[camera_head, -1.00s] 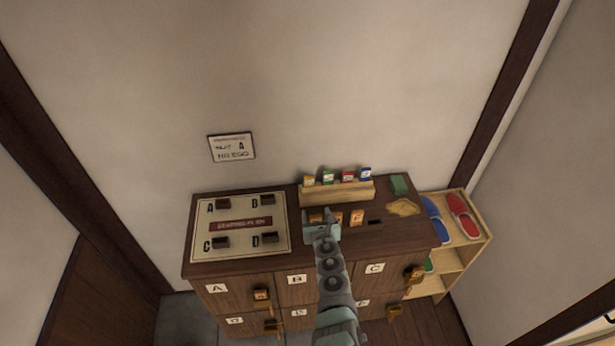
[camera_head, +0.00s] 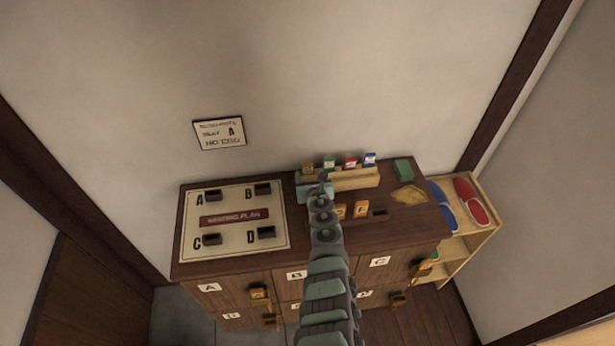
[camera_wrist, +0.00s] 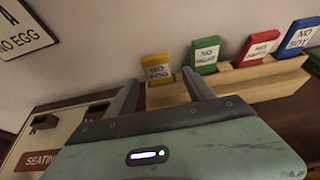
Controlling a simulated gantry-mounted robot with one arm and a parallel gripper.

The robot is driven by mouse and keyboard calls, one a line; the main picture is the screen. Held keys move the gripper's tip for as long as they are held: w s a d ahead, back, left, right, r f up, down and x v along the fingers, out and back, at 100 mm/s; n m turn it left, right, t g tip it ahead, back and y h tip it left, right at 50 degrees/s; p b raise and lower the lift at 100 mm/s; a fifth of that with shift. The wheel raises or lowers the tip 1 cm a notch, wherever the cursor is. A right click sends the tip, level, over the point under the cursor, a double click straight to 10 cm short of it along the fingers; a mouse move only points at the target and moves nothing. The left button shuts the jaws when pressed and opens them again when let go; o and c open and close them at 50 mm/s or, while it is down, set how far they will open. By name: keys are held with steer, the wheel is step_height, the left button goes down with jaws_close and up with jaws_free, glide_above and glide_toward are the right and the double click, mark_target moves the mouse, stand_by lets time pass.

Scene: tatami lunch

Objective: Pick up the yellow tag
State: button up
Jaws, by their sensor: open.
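The yellow tag (camera_wrist: 158,69), with dark lettering that seems to read "NO EGG", stands upright at the left end of a wooden rack. It also shows in the head view (camera_head: 308,169), just beyond my gripper (camera_head: 314,187). In the wrist view my gripper (camera_wrist: 160,88) is open, its two fingers apart and pointing towards the rack. The yellow tag appears between the fingertips, a little beyond them. Its lower edge meets the rack. I cannot tell whether either finger touches it.
The rack (camera_head: 352,180) also holds a green tag (camera_wrist: 205,52), a red tag (camera_wrist: 259,47) and a blue tag (camera_wrist: 301,36) to the right. The seating plan board (camera_head: 190,240) lies left on the cabinet top. Orange tags (camera_head: 361,209) lie in front of the rack. The wall is close behind.

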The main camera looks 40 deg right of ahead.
mark_target(308, 172)
steer(key=shift+b+x, duration=0.8)
steer(key=shift+x, duration=0.2)
steer(key=b+x, duration=0.2)
steer(key=b, duration=0.1)
steer(key=b+x, duration=0.2)
steer(key=b, duration=0.2)
steer(key=shift+w, duration=0.15)
steer(key=shift+w+d+b, duration=0.25)
steer(key=shift+w+b, duration=0.1)
steer(key=shift+b, duration=0.2)
steer(key=shift+r, duration=0.15)
jaws_close()
